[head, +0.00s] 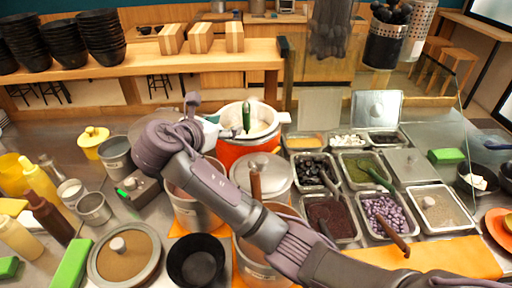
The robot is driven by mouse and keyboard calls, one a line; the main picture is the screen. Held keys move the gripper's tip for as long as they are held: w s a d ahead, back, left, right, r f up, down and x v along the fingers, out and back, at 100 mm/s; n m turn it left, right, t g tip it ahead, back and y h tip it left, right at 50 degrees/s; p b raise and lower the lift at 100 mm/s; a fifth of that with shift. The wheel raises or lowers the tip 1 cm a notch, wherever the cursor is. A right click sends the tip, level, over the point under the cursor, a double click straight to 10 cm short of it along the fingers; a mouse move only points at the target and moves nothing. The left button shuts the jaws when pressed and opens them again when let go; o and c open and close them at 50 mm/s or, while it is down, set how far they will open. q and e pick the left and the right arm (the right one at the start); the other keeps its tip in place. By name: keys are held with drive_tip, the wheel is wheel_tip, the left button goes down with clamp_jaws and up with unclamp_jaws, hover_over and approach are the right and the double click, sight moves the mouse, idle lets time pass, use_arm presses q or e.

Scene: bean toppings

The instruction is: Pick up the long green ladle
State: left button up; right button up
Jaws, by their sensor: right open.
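A long green ladle (246,118) stands upright in a white-lined pot inside an orange cooker (231,153) at the middle of the counter. Its lower end is hidden in the pot's pale contents. My right arm reaches from the bottom right across the counter. My right gripper (192,108) is open and empty, to the left of the cooker and apart from the ladle in the picture. Its fingers point up and are small in view. A shorter green-handled spoon (378,180) rests in a tray of green topping (345,157). My left gripper is out of view.
Topping trays (448,229) fill the right behind a glass guard (440,100). A lidded pot (262,174) stands in front of the cooker. A black bowl (195,282), cups and bottles (50,218) crowd the left. Stacked black bowls (99,38) stand on the back shelf.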

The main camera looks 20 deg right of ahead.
sight(244, 120)
drive_tip(key=p+x, duration=0.1)
drive_tip(key=x, duration=0.5)
drive_tip(key=shift+w+d+f, duration=0.15)
drive_tip(key=shift+w, duration=0.1)
drive_tip(key=shift+p+x, duration=0.75)
drive_tip(key=shift+x, duration=0.1)
drive_tip(key=x, duration=0.3)
drive_tip(key=shift+d+f+p, duration=0.2)
drive_tip(key=shift+d+p, duration=0.05)
drive_tip(key=shift+p, duration=0.15)
drive_tip(key=shift+f, duration=0.15)
drive_tip(key=shift+a, duration=0.1)
drive_tip(key=shift+c, duration=1.4)
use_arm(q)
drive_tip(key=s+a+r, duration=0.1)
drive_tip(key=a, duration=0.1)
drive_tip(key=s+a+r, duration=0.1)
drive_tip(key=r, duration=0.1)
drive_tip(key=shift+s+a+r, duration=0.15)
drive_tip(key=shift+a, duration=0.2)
use_arm(e)
clamp_jaws()
